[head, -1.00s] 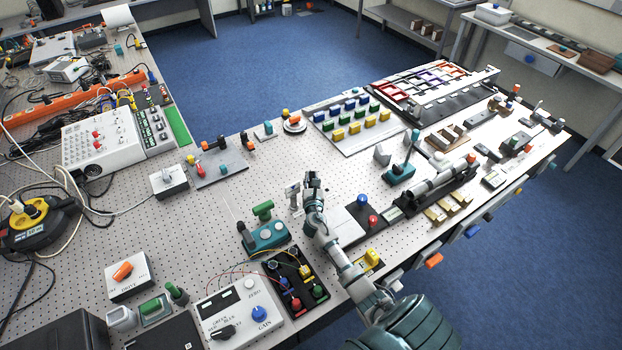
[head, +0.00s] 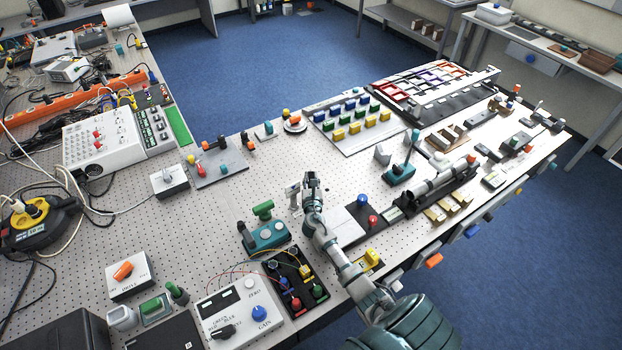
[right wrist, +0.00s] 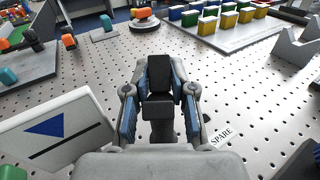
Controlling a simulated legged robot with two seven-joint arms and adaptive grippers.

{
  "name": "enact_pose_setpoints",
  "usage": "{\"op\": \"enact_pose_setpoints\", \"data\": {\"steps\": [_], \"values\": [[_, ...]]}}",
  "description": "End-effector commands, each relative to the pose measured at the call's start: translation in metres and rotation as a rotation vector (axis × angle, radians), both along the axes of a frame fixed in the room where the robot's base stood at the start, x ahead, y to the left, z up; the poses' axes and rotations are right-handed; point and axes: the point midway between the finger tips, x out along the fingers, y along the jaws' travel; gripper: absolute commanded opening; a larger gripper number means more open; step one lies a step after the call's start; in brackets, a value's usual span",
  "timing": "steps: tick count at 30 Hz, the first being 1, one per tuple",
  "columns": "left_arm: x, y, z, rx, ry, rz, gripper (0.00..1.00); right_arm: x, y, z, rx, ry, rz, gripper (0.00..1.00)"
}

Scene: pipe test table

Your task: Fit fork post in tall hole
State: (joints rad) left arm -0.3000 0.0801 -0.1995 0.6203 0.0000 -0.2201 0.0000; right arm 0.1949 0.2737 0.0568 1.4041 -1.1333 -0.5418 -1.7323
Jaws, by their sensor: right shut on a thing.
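My right gripper (head: 311,178) is over the middle of the perforated table, pointing away from me. In the right wrist view its two fingers (right wrist: 158,92) are closed on a dark grey piece (right wrist: 159,108), which I take to be the fork post. The piece stands upright between the blue-sided fingers, and they cover its sides. I cannot tell whether its lower end touches the table. A dark opening (right wrist: 208,122) shows in the table just right of the fingers, near the word SPARE. I cannot make out for sure which hole is the tall one. My left gripper is out of view.
A light panel with a blue triangle (right wrist: 55,132) stands close on the left in the right wrist view. A teal box with a green handle (head: 265,232) is left of my arm. A plate with blue and red knobs (head: 362,222) is on the right.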

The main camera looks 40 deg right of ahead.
Motion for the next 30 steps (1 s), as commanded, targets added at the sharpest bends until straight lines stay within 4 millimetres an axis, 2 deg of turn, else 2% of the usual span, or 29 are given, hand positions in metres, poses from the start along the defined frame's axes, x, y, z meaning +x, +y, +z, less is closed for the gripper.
{"op": "enact_pose_setpoints", "data": {"steps": [6,7,10,11,22,26,30], "values": [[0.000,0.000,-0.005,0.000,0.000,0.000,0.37,0.000,0.000,-0.006,0.000,0.000,0.000,0.00],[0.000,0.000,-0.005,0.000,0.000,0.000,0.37,0.000,0.000,-0.006,0.000,0.000,0.000,0.26],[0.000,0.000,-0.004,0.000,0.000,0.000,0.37,0.000,0.000,-0.006,0.000,0.000,0.000,0.51],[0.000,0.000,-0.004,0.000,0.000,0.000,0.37,0.000,0.000,-0.006,0.000,0.000,0.000,0.54],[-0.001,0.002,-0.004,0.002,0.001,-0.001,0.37,-0.005,0.004,-0.007,0.001,0.003,0.001,0.54],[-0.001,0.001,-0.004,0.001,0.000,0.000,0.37,-0.022,0.017,-0.007,0.002,0.003,0.003,0.54],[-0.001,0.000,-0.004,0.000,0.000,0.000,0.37,-0.048,0.035,-0.005,0.002,0.002,0.002,0.54]]}}
